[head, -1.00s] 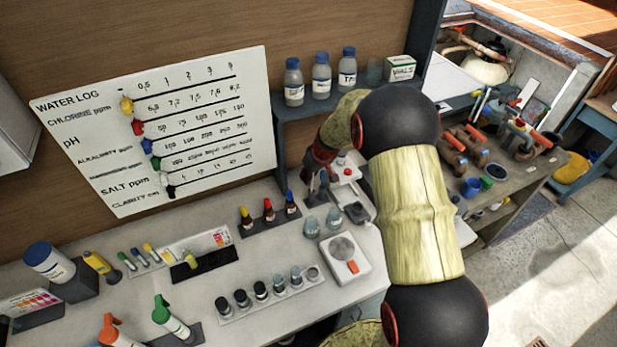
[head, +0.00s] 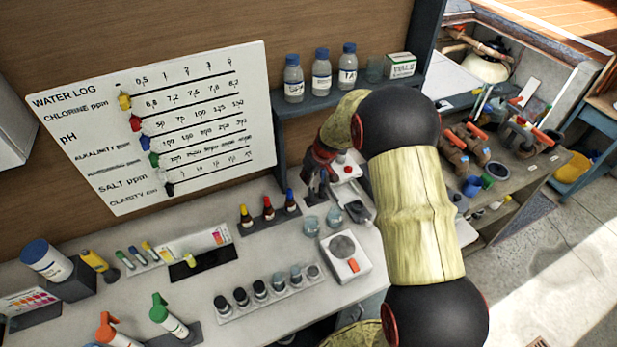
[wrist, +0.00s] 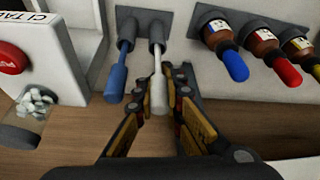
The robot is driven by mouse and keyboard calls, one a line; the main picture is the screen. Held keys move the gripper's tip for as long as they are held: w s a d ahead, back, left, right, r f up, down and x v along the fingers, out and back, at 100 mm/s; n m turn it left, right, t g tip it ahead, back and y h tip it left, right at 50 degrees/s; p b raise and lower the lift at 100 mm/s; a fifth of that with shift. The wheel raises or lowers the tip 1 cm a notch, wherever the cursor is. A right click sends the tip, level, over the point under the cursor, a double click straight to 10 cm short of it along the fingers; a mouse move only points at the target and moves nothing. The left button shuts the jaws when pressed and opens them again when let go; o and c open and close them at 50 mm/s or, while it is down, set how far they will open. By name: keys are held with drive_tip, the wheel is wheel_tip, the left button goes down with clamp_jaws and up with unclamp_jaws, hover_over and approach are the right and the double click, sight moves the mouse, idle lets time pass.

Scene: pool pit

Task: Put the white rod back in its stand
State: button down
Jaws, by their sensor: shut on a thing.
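In the wrist view, the white rod (wrist: 158,72) stands between the fingers of my gripper (wrist: 172,102), which is shut on it near its pale end. The rod's other end is at the dark grey stand (wrist: 143,18), in line with the right-hand hole. I cannot tell how deep it sits there. A blue rod (wrist: 118,72) is in the same stand, just to the left and apart from my fingers. In the head view, my gripper (head: 316,188) is low over the back of the counter, and the rod and stand cannot be made out.
Dropper bottles with blue (wrist: 230,62), red and yellow tops stand close right of the stand. A white dispenser (wrist: 62,55) with a red button is close on the left. In the head view, a white scale (head: 345,255) and two glass beakers (head: 311,224) stand in front.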

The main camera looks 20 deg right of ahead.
drive_tip(key=shift+f+b, duration=0.5)
idle(0.4)
drive_tip(key=c, duration=1.8)
unclamp_jaws()
wheel_tip(320, 180, up, 7)
drive_tip(key=p, duration=0.3)
